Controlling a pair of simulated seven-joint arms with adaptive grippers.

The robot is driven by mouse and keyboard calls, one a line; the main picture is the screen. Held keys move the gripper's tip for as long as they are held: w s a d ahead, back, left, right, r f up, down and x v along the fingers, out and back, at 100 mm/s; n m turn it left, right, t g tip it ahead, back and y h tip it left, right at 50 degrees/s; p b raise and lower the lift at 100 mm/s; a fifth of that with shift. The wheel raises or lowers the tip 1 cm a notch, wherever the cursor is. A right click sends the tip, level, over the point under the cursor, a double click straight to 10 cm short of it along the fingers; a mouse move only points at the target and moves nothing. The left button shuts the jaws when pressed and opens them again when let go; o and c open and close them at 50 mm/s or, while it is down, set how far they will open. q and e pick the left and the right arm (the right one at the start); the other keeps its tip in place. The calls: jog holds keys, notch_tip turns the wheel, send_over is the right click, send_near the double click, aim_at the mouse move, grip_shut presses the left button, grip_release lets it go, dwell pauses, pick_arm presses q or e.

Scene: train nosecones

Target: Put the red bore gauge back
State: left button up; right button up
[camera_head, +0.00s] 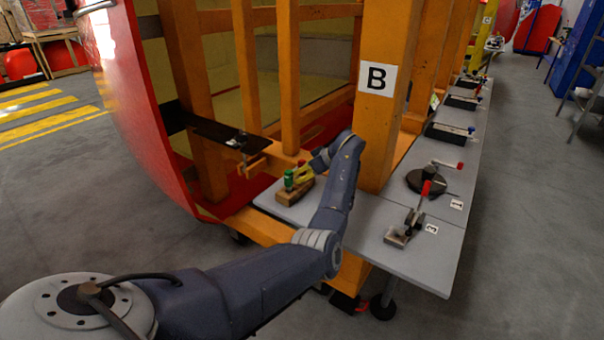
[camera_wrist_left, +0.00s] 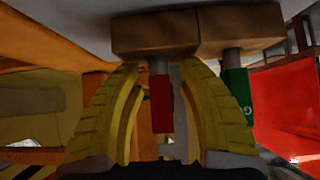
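The red bore gauge (camera_wrist_left: 162,104) shows between my gripper's fingers in the left wrist view, where the picture is upside down. Its metal stem meets the wooden block (camera_wrist_left: 152,36), and it appears to stand in it. My left gripper (camera_wrist_left: 160,72) has yellow fingers, one on each side of the gauge, with visible gaps. A green gauge (camera_wrist_left: 237,96) stands beside it, partly behind one finger. In the head view the wooden block (camera_head: 293,197) sits on the grey table, with the green gauge (camera_head: 289,180) at its left and my left gripper (camera_head: 304,173) over its right. My right gripper is not in view.
An orange post with a "B" sign (camera_head: 377,79) rises just right of my left arm. A toggle clamp (camera_head: 409,228) and a round black base (camera_head: 428,181) stand on the grey table (camera_head: 439,256) further right. The red nosecone shell (camera_head: 146,110) curves at the left.

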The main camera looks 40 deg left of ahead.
pick_arm(q)
jog(key=v, duration=1.2)
jog(key=shift+w, duration=0.1)
